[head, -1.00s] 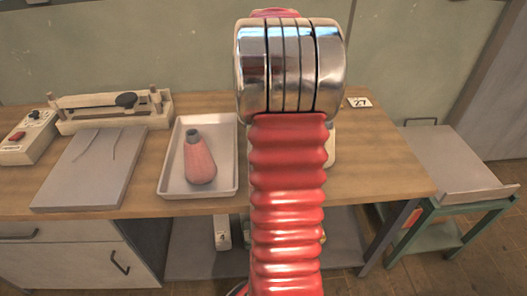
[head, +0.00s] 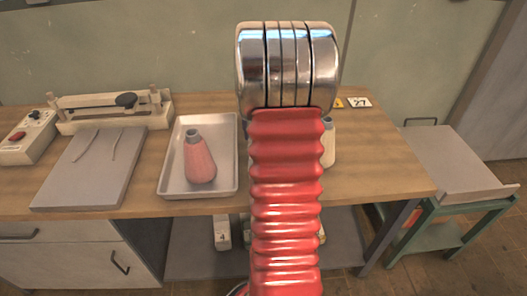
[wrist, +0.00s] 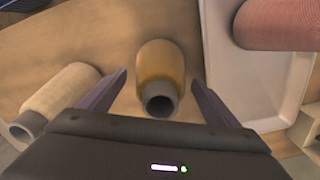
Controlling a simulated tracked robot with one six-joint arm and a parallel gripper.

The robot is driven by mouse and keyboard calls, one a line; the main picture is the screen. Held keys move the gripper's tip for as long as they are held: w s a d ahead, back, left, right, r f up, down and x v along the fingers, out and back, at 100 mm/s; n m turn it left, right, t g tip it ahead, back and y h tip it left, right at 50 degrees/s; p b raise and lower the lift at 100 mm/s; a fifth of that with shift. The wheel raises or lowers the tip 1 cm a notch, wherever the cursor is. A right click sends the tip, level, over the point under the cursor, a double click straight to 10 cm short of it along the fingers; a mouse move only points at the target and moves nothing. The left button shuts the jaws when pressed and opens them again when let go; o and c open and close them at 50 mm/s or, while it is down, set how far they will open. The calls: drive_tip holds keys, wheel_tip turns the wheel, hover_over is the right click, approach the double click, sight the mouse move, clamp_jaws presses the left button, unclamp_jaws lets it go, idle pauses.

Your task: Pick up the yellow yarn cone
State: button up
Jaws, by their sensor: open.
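The yellow yarn cone (wrist: 160,62) shows in the wrist view with its dark grey hollow tip towards me. It stands on the wooden table between the spread fingers of my gripper (wrist: 159,78), with a gap on each side. The fingers are open and hold nothing. In the head view, my red ribbed arm hides the yellow cone and my gripper.
A cream cone (wrist: 62,100) stands left of my gripper; it peeks out right of my arm in the head view (head: 329,147). A pink-red cone (head: 199,160) stands in a pale tray (head: 228,132). A grey board (head: 85,175) lies further left.

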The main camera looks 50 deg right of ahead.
drive_tip(key=shift+c, duration=0.2)
drive_tip(key=c, duration=1.9)
drive_tip(key=shift+o, duration=0.2)
drive_tip(key=shift+r, duration=0.15)
wheel_tip(320, 180, up, 10)
